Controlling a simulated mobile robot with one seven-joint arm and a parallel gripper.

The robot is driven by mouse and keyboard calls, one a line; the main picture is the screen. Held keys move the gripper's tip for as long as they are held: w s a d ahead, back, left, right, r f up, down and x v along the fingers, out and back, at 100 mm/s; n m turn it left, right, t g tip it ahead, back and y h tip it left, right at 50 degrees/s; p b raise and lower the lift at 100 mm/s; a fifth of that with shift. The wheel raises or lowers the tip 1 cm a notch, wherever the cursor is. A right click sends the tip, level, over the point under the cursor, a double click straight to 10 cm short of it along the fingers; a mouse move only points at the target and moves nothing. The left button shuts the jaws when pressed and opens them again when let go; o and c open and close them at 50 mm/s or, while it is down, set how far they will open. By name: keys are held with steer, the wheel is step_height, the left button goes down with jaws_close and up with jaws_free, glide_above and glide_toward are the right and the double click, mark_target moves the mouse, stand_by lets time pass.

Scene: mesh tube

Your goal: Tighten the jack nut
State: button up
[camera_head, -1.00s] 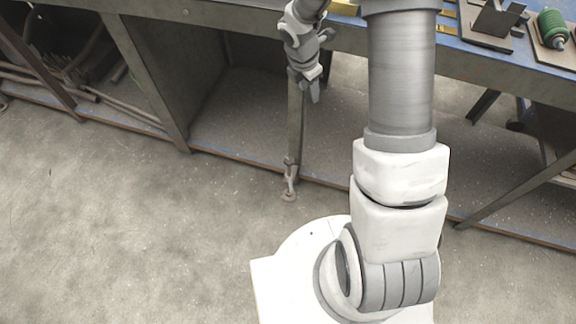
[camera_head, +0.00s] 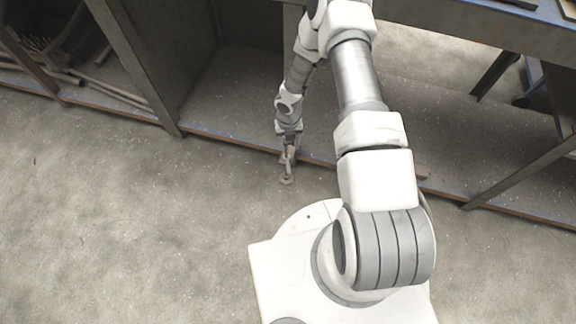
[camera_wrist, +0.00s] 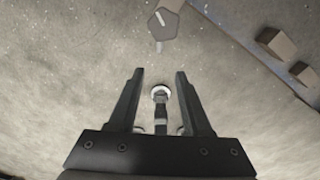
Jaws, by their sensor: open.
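The jack foot stands on the floor at the bottom of a bench leg. Its base plate (camera_head: 287,180) shows just below my gripper (camera_head: 288,157) in the head view. In the wrist view a pale round part (camera_wrist: 160,91), likely the jack nut, sits in the gap between the fingers of my gripper (camera_wrist: 159,78). The fingers are open on either side of it, with gaps on both sides. A dark stem runs from it back toward the palm. Most of the nut is hidden behind my gripper in the head view.
The bench's lower shelf edge (camera_head: 225,142) runs close behind my gripper. A grey angular plate (camera_wrist: 178,25) lies ahead of the fingers in the wrist view, with two brown blocks (camera_wrist: 276,42) at the right. The concrete floor (camera_head: 120,230) in front is clear.

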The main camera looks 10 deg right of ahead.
mark_target(289, 168)
step_height(289, 168, down, 17)
steer(key=b, duration=0.6)
steer(key=shift+f, duration=0.2)
jaws_close()
stand_by(1.1)
